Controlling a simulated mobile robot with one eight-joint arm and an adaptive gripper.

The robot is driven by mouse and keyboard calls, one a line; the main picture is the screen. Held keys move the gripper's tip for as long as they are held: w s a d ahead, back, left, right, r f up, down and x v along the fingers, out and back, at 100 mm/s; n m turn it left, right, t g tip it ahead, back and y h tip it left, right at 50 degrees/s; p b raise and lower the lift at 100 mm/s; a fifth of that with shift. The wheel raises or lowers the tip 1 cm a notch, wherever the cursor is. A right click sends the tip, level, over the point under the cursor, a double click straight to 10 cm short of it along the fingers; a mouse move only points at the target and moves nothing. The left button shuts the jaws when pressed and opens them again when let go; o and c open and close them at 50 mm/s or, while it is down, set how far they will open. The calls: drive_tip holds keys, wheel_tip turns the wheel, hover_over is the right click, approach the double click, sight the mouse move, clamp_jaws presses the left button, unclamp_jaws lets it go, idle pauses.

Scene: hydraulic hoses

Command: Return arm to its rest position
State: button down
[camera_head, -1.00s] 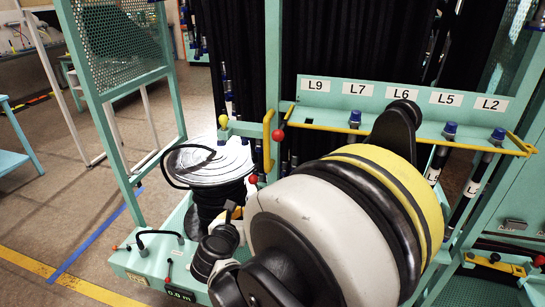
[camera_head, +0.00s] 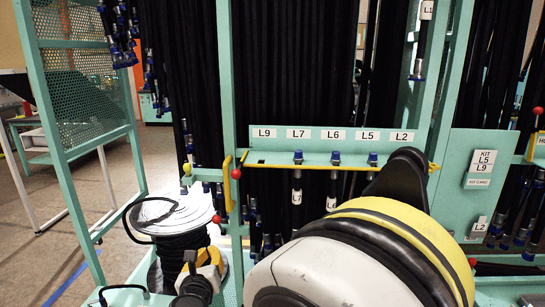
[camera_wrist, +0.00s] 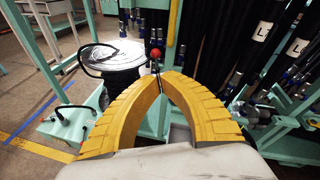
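My gripper (camera_wrist: 161,78) shows in the wrist view as two curved yellow ribbed fingers. Their tips meet, and no object shows between them. A red ball knob (camera_wrist: 155,53) appears just beyond the tips; I cannot tell the distance. In the head view, my large white, black and yellow arm fills the lower right, and the gripper end is partly seen low at the left of it. It is near the coiled black hose reel, and contact cannot be told.
A green ledge (camera_head: 320,157) labelled L9, L7, L6, L5 and L2 holds blue-capped hoses. Black hoses hang behind it. A hose reel with a silver top (camera_head: 160,212) stands at left. A perforated green panel (camera_head: 80,80) rises left, with open floor (camera_head: 30,235) beyond.

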drive_tip(key=s+d+r+n+t+y, duration=0.1)
drive_tip(key=d+r+n+y, duration=0.3)
drive_tip(key=r+n, duration=0.55)
drive_tip(key=s+d+r+n+y, duration=0.2)
drive_tip(key=d+r+n, duration=0.4)
drive_tip(key=r+n, duration=0.3)
drive_tip(key=s+d+f+n+g+h, duration=0.3)
drive_tip(key=s+d+f+n, duration=0.3)
drive_tip(key=s+d, duration=0.5)
drive_tip(key=s+d+f+n+g+h, duration=0.4)
drive_tip(key=s+d+f, duration=0.6)
drive_tip(key=d, duration=0.5)
drive_tip(key=s+n+g, duration=0.1)
drive_tip(key=n+g, duration=0.1)
drive_tip(key=n, duration=0.1)
drive_tip(key=shift+s, duration=0.3)
drive_tip(key=shift+f+n, duration=0.1)
drive_tip(key=shift+n, duration=0.15)
